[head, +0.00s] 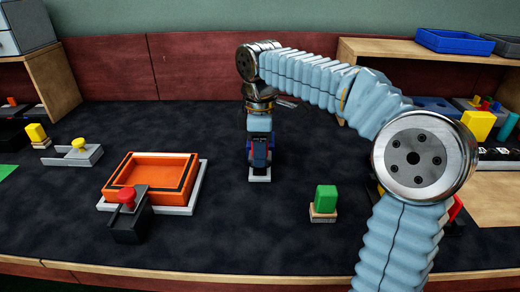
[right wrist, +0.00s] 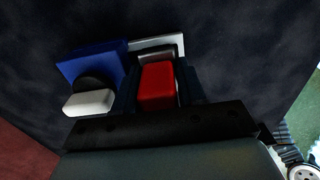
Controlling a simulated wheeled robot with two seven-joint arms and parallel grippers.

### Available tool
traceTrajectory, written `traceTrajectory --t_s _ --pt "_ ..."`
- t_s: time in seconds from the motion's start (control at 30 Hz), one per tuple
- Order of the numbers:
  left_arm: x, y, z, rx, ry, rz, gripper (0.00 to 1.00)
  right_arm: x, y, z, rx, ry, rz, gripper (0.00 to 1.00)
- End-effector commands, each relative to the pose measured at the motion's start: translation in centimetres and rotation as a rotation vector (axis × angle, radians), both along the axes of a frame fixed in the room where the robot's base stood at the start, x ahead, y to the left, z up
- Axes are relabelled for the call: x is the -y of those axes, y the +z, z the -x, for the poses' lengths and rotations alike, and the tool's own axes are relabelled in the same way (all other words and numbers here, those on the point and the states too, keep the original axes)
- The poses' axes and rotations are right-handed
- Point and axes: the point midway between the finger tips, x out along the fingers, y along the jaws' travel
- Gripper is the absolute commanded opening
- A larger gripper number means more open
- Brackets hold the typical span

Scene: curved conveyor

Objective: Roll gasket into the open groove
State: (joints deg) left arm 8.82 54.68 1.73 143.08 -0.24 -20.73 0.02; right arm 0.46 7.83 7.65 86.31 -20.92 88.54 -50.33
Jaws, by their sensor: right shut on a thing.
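An orange open box (head: 120,178) sits on a white plate (head: 184,207) left of centre in the head view. A black strip (head: 187,178) runs along part of its rim; I cannot tell whether it is gasket or bare groove. A black block with a red knob (head: 127,197) stands at the box's front edge. My right gripper (head: 260,158) points down at the table's centre, right of the box. In the right wrist view my right gripper (right wrist: 157,100) is shut on a red handle (right wrist: 157,82), with a black part and a white edge beyond it. My left gripper is out of view.
A blue block (right wrist: 92,62) and a white piece (right wrist: 88,102) lie beside the gripper. A green block (head: 326,197) stands to the right. Yellow-knobbed pieces (head: 79,144) lie at the left. Wooden shelves (head: 400,48) stand behind. Dark table is clear between box and gripper.

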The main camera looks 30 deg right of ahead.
Motion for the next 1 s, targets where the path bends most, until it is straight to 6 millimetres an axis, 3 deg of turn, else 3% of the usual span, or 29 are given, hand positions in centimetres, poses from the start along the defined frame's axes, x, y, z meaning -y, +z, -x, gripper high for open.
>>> traceTrajectory --t_s 1.0 --pt "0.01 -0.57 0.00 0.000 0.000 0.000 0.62 0.00 -0.89 0.00 0.000 0.000 0.000 0.16"
